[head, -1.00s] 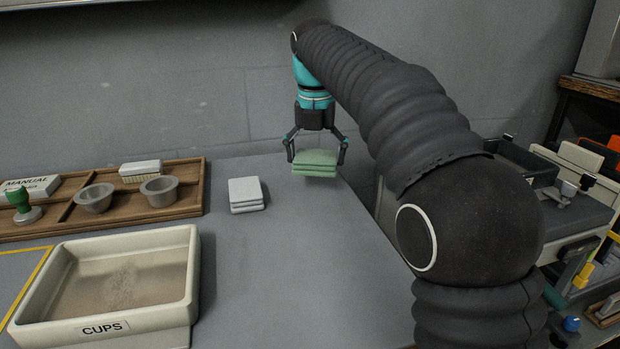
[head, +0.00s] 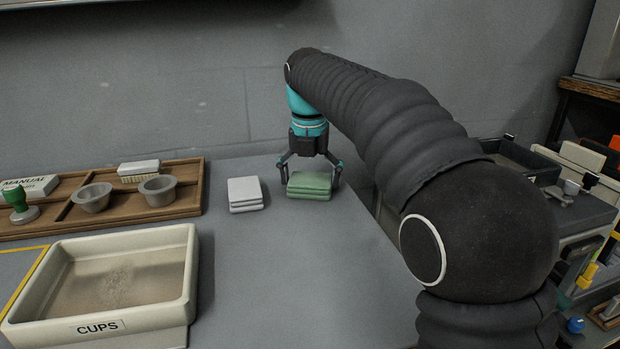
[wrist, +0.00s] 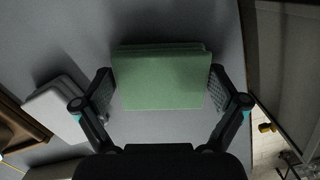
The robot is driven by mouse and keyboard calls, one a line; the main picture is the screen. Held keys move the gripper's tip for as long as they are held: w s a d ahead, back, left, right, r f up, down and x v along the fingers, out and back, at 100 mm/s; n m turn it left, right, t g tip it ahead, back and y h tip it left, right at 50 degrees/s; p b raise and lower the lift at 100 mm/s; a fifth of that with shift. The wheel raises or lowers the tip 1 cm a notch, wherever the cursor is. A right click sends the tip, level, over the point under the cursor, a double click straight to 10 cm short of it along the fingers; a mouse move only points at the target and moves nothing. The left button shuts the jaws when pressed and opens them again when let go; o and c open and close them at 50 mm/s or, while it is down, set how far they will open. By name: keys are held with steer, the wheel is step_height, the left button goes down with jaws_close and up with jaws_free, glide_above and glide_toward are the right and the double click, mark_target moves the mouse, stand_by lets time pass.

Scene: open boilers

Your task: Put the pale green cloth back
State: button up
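The pale green cloth (head: 310,186), a folded stack of layers, is flat and level at the table surface, right of a folded white cloth (head: 245,193). My gripper (head: 310,179) points down over it, one finger on each side. In the wrist view the green cloth (wrist: 162,80) spans the space between my fingertips (wrist: 163,85). The underside of the green cloth is hidden.
A wooden tray (head: 190,205) with two grey cups, a green-handled stamp, a brush and a manual box lies to the left. A bin labelled CUPS (head: 112,327) stands front left. The grey wall is close behind. The table (head: 300,270) is clear in front of the cloths.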

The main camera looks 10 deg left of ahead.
mark_target(309, 181)
steer(key=shift+r, duration=0.1)
step_height(309, 181, up, 12)
steer(key=s+p, duration=0.1)
steer(key=shift+s, duration=0.25)
stand_by(0.4)
